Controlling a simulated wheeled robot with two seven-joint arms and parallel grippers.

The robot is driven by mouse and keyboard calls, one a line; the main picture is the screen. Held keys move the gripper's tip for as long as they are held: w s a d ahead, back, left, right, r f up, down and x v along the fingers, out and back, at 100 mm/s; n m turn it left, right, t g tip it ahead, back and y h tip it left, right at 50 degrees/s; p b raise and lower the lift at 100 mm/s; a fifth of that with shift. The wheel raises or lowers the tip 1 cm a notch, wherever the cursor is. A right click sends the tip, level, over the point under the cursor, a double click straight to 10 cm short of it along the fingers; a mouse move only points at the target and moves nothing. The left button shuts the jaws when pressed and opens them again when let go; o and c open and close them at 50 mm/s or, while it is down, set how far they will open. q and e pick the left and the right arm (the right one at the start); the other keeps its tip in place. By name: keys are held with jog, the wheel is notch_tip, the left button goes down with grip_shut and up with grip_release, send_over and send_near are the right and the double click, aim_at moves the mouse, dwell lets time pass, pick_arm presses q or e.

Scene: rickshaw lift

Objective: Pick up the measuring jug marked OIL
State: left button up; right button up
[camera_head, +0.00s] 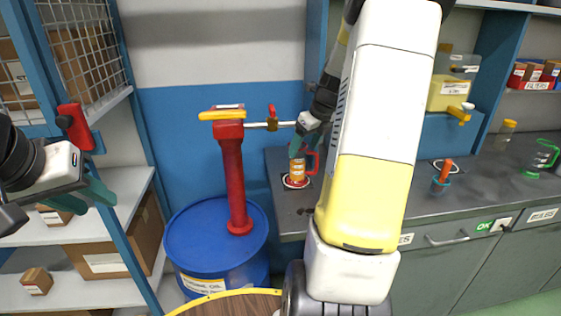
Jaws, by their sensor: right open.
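A measuring jug (298,172) with amber contents and a red handle stands upright on a marked round spot on the grey counter, left of my large white and yellow arm. Its label is too small to read. My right gripper (307,144) is open, with its teal fingers at the top of this jug. I cannot tell whether they touch it. A second jug (543,155) with a green handle stands at the far right of the counter. My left gripper (84,197) is at the left by the shelves, its teal fingers apart and empty.
A blue drum (185,246) with a red hand pump (234,175) stands left of the counter (460,205); its spout reaches toward the jug. Shelves with cardboard boxes (105,262) fill the left. A small orange-handled pot (441,178) stands right of my arm.

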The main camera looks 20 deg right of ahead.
aim_at(297, 160)
jog(key=x, duration=0.9)
jog(key=shift+w+r, duration=0.1)
jog(key=shift+w, duration=0.1)
grip_shut()
jog(key=shift+d+r, duration=0.1)
jog(key=shift+r, duration=0.15)
dwell(0.3)
